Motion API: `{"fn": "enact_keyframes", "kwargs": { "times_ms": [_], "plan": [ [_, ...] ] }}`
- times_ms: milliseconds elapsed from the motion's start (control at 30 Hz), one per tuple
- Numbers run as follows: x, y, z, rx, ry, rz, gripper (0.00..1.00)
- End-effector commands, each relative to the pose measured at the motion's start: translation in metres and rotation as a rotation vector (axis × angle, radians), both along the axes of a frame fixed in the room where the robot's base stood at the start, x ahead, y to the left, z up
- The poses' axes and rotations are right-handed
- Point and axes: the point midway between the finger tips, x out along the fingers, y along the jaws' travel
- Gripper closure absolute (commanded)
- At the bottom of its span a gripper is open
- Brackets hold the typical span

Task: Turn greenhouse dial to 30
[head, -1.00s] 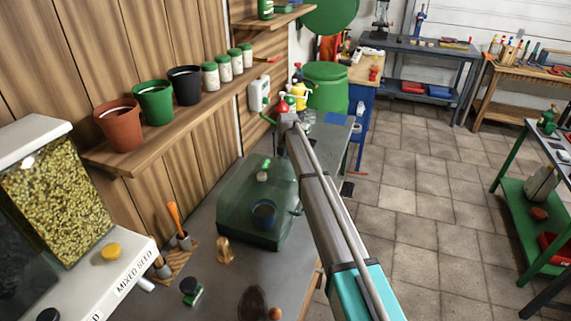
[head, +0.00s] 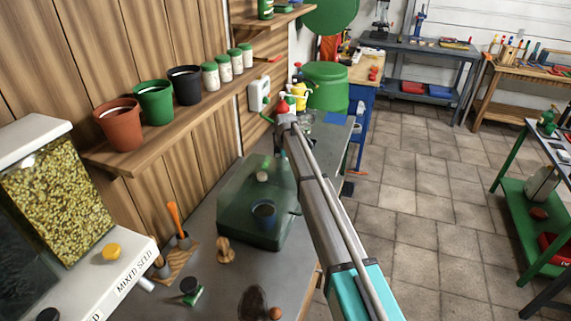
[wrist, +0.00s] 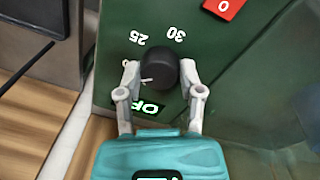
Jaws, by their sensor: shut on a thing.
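The greenhouse (head: 240,222) is a translucent green box on the grey bench in the head view. In the wrist view its dark green panel (wrist: 112,50) carries the dial (wrist: 158,68), a round black knob with 25 and 30 printed beyond it and OFF on the near side. A small pale mark shows at the knob's lower left; I cannot tell for sure which way the dial points. My gripper (wrist: 160,76) is shut on the dial, one finger on each side. In the head view my arm hides the dial and most of the gripper.
A red switch marked 0 (wrist: 224,7) sits on the panel beyond the dial. A seed dispenser (head: 60,180), a small wooden item (head: 226,250) and a tool holder (head: 180,255) stand left of the greenhouse. Pots line the shelf (head: 150,148).

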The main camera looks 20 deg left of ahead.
Motion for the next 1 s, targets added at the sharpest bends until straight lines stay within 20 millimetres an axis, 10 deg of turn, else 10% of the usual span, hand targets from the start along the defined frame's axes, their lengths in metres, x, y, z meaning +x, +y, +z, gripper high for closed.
{"fn": "enact_keyframes", "kwargs": {
  "times_ms": [1000],
  "plan": [
    [-0.0027,-0.0002,-0.0006,-0.004,0.004,-0.900,0.99]
  ]
}}
